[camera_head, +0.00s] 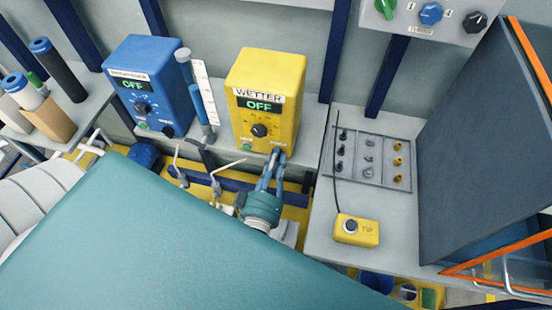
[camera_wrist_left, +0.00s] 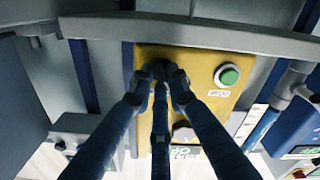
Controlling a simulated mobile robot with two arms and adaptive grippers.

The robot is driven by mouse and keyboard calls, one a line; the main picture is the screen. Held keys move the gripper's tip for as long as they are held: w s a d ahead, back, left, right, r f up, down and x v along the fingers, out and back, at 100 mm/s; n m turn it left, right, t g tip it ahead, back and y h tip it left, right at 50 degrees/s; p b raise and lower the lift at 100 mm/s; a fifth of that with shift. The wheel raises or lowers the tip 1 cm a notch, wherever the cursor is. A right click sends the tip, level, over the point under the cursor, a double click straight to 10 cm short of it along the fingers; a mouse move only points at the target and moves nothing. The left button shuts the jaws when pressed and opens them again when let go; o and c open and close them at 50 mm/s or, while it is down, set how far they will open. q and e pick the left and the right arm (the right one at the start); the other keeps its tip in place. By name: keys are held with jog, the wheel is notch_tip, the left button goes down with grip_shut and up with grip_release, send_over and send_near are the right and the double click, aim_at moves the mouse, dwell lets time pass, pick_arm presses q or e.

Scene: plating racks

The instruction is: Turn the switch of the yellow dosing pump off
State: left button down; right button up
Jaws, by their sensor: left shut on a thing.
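The yellow dosing pump (camera_head: 265,90) stands on the grey shelf, labelled WETTER. Its display (camera_head: 259,104) reads OFF in green. A black dial (camera_head: 260,130) sits in the middle of its front, with a green button (camera_head: 247,147) at the lower left. My left gripper (camera_head: 277,157) is at the lower right of the front, where the switch is. In the left wrist view, its blue-grey fingertips (camera_wrist_left: 158,76) are closed together against the yellow front, beside the green button (camera_wrist_left: 228,76). The fingers mostly hide the switch, so its position cannot be seen. My right gripper is not in view.
A blue pump (camera_head: 146,85), also showing OFF, stands to the left, with a thin tube and white scale between the pumps. Hooked metal rods (camera_head: 215,180) rise below the shelf. A yellow TIP box (camera_head: 357,230) and a peg tray (camera_head: 369,158) lie right. A dark panel (camera_head: 480,150) stands far right.

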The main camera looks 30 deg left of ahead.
pick_arm(q)
jog(key=c, duration=1.9)
grip_release()
jog(key=shift+c, duration=0.2)
jog(key=shift+s, duration=0.1)
jog(key=v, duration=1.2)
jog(key=shift+f, duration=0.1)
